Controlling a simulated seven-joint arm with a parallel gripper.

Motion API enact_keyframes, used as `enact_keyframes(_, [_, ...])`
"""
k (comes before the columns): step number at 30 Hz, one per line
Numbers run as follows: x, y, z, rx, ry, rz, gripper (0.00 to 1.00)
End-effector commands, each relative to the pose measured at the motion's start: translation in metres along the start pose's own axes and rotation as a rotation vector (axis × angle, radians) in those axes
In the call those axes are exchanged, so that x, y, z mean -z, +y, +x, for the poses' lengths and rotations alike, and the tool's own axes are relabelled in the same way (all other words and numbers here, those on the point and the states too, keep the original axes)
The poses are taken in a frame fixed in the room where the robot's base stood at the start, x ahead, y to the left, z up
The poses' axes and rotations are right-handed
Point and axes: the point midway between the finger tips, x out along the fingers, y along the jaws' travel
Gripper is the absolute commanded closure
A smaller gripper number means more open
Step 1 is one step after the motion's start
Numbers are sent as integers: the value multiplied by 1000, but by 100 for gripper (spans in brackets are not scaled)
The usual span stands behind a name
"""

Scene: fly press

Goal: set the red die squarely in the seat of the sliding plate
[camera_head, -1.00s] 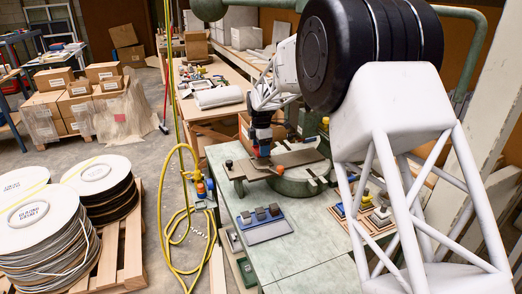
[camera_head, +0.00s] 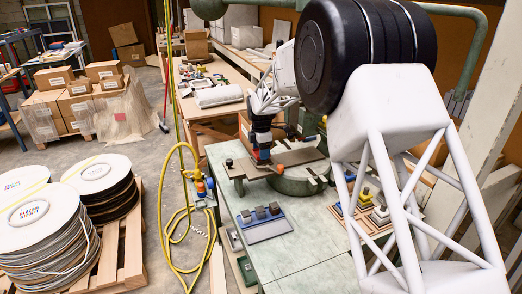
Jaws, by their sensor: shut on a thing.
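My gripper (camera_head: 263,158) is at the press, above the sliding plate, with its fingers pointing down. It is shut on the red die (camera_head: 263,155), which shows only as a small red patch between the fingers. The sliding plate (camera_head: 301,157) is a flat brown plate lying across the round green press base. The gripper is over the plate's left part. The seat is hidden or too small to make out, and I cannot tell whether the die touches the plate.
A blue-grey tray (camera_head: 270,231) with several grey blocks lies on the green table (camera_head: 305,233) in front. A wooden board with coloured blocks (camera_head: 381,217) lies to the right. A dark knob (camera_head: 229,163) stands at the plate's left end. The table's front middle is clear.

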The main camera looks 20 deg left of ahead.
Motion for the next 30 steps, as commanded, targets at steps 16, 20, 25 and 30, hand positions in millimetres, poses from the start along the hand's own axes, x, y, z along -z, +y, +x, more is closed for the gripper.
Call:
enact_keyframes(16, [0, -2, 7, 8, 2, 1, 13])
enact_keyframes(20, [0, -2, 7, 9, 2, 2, 13])
enact_keyframes(25, [0, -2, 1, 10, 2, 2, 13])
enact_keyframes(30, [0, -1, -17, 5, 1, 1, 13])
